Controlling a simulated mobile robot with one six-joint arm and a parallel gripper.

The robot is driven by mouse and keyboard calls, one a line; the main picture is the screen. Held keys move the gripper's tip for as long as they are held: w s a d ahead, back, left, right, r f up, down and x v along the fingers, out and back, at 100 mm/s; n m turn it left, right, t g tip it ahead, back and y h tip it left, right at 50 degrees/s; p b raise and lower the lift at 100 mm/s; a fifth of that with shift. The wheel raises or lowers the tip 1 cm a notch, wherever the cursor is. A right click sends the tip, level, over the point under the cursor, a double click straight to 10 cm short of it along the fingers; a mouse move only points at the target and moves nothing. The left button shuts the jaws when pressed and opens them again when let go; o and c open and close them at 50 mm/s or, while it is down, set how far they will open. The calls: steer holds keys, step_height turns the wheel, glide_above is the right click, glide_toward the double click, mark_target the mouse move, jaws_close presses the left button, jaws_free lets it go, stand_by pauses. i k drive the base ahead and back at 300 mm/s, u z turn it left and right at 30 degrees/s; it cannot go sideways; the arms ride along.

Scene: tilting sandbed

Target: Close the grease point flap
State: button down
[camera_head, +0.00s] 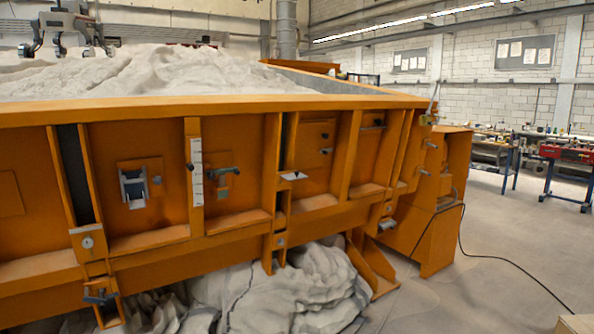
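The orange side of the sandbed (240,102) runs across the view. On its left part a square plate (154,166) holds a small pale grey fitting (133,188), with a dark knob beside it. This may be the grease point with its flap, but it is too small to tell whether the flap is open. No label marks the grease point. My gripper is not in view.
A dark-handled lever (222,171) sits right of a white scale strip (196,172). Crumpled grey sheeting (290,295) lies under the bed. A black cable (500,257) crosses the floor at right. A grey jointed machine (65,28) stands over the sand. Open floor lies at right.

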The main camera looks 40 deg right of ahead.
mark_target(296, 176)
steer(key=z, duration=0.1)
steer(key=i, duration=1)
steer(key=u, duration=0.05)
